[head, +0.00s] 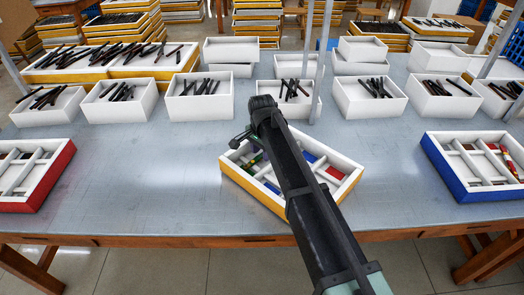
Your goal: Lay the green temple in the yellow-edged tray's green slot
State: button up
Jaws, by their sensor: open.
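The yellow-edged tray (263,192) sits tilted to the picture at the middle of the table, with white dividers and coloured slots. A green patch (256,161) shows in its left part; I cannot tell whether it is the green slot's floor or the green temple lying there. My gripper (237,139) is over the tray's far left corner, open; nothing can be seen between its fingers. My arm crosses the tray and hides its middle.
A red-edged tray (62,165) is at the left and a blue-edged tray (449,178) at the right. White bins (197,108) with dark temples line the back. Thin grey posts rise behind. The table (130,200) is bare between the trays.

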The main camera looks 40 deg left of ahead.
notch_tip(320, 180, up, 12)
jog(key=p, duration=1.2)
jog(key=w+d, duration=0.3)
jog(key=d, duration=1.5)
jog(key=w+d, duration=0.2)
jog(key=d, duration=1.6)
jog(key=s+d, duration=0.5)
jog(key=d, duration=0.6)
jog(key=s+d+n, duration=0.1)
jog(key=s+d, duration=0.3)
jog(key=d, duration=0.8)
jog(key=shift+s+d, duration=0.2)
jog(key=shift+s, duration=0.15)
